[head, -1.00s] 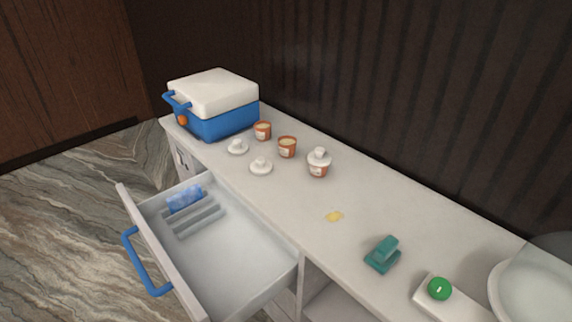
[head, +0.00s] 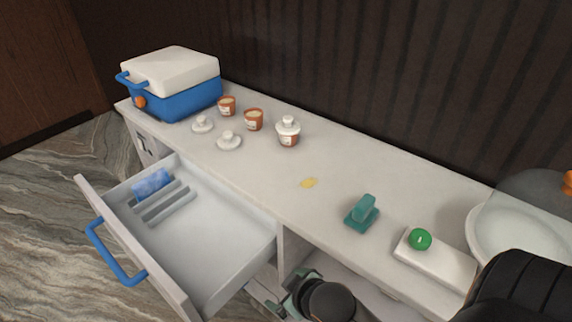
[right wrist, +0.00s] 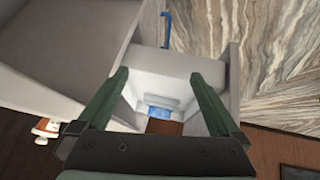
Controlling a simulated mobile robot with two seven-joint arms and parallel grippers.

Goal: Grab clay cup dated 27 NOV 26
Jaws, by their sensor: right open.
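Two open clay cups, one further back (head: 227,106) and one nearer (head: 253,120), stand on the counter in the head view. A third clay cup (head: 288,139) beside them wears a white lid. They are orange-brown with pale labels, and the dates are too small to read. Two loose white lids (head: 202,125) (head: 229,142) lie in front of them. My right gripper (right wrist: 158,76) is open and empty in the right wrist view, over the open drawer. In the head view it is low beside the counter front, well apart from the cups. My left gripper is not in view.
The drawer (head: 205,286) stands open, with a blue pack (head: 152,184) inside. A yellow patch (head: 309,183), a teal object (head: 362,213), a green round item (head: 420,239) on a white block, and a pale bowl (head: 512,235) lie rightward.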

